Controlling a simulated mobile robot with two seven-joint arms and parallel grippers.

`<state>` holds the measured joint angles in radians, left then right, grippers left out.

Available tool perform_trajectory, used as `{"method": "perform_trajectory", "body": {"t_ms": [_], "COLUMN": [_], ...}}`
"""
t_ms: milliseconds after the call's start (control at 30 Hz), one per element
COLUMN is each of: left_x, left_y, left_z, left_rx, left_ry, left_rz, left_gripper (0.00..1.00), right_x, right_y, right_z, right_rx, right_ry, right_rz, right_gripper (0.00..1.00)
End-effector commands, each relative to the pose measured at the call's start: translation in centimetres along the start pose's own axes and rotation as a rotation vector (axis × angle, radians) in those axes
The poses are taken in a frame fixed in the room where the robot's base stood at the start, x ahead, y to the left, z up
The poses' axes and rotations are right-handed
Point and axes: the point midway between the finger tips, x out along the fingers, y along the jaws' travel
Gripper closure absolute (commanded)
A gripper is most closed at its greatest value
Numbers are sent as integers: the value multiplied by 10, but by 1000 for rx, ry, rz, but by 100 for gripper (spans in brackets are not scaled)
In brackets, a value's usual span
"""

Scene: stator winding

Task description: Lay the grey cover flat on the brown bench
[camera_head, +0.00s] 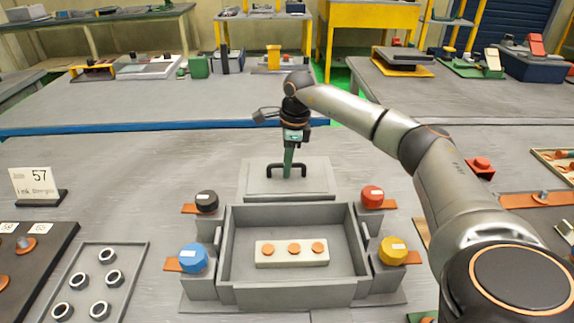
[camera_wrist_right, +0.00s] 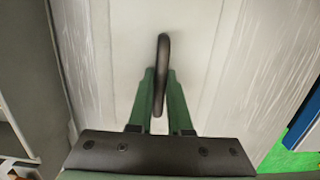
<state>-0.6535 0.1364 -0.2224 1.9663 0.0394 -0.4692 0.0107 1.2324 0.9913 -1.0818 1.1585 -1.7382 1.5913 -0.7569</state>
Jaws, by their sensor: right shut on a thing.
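The grey cover (camera_head: 258,181) is a flat plate with a black arched handle (camera_head: 271,172). It looks level just behind the open grey box (camera_head: 290,291) in the head view; I cannot tell whether it touches the surface below. My right gripper (camera_head: 288,171) points down and is shut on the handle. In the right wrist view the green fingers (camera_wrist_right: 160,100) stand on both sides of the handle (camera_wrist_right: 162,60), above the pale cover (camera_wrist_right: 120,40). The bench (camera_head: 150,165) looks grey, not brown. My left gripper is not in view.
The box holds a white block (camera_head: 291,262) with three orange studs. Black, red, blue (camera_head: 193,257) and yellow (camera_head: 393,250) round parts flank it. A tray of rings (camera_head: 141,262) and a "57" sign (camera_head: 33,183) are at left. Bench left of the cover is clear.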

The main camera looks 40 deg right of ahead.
Motion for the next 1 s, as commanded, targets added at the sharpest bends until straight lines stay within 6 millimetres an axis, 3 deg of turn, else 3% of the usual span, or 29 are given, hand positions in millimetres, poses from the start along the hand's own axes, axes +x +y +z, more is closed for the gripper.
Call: {"method": "perform_trajectory", "body": {"t_ms": [33, 67, 300, 667, 1000], "left_x": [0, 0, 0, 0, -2], "left_y": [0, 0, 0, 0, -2], "left_z": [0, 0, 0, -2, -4], "left_rx": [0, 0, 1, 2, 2], "left_ry": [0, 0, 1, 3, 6], "left_rz": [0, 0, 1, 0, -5], "left_gripper": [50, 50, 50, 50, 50], "right_x": [1, 2, 1, -7, -76], "right_y": [0, 0, 0, 0, -1], "right_z": [0, 0, 0, 0, 1], "right_rx": [0, 0, 0, 0, 1], "right_ry": [-2, 0, 1, -1, -3], "right_rz": [-1, 1, 1, -1, -3], "right_gripper": [100, 80, 53, 53, 53]}}
